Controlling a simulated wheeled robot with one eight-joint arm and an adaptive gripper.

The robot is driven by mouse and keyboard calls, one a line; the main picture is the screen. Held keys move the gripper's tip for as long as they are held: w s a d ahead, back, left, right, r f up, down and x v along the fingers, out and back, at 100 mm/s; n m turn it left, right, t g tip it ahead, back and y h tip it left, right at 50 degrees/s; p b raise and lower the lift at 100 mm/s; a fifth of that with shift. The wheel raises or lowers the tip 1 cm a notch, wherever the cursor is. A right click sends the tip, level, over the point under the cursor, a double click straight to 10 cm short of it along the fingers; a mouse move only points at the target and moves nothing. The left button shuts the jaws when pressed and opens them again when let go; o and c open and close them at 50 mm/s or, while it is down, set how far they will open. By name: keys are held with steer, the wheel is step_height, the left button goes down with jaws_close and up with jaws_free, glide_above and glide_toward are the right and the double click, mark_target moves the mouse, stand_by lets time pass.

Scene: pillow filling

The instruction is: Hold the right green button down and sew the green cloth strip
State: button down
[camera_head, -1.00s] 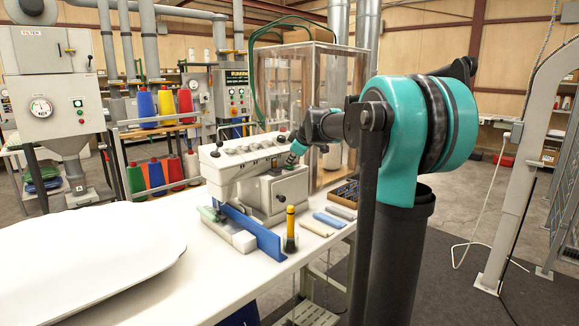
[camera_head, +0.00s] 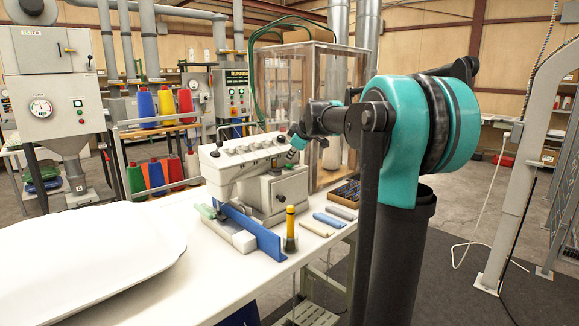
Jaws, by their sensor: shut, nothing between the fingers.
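The sewing machine (camera_head: 250,180) is a white-grey unit on the white table, with a row of knobs along its top. My gripper (camera_head: 289,163) is at the right end of the machine's upper body, small and partly hidden by its own wrist; its fingers are shut with nothing seen between them. The right green button cannot be made out; the gripper end covers that part of the machine. The green cloth strip (camera_head: 207,211) shows as a small green patch at the left of the machine, beside a blue guide plate (camera_head: 250,228).
A large white pillow (camera_head: 90,245) fills the table's left side.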

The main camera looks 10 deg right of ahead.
mark_target(290, 165)
steer(key=shift+r, duration=0.1)
steer(key=shift+r, duration=2.4)
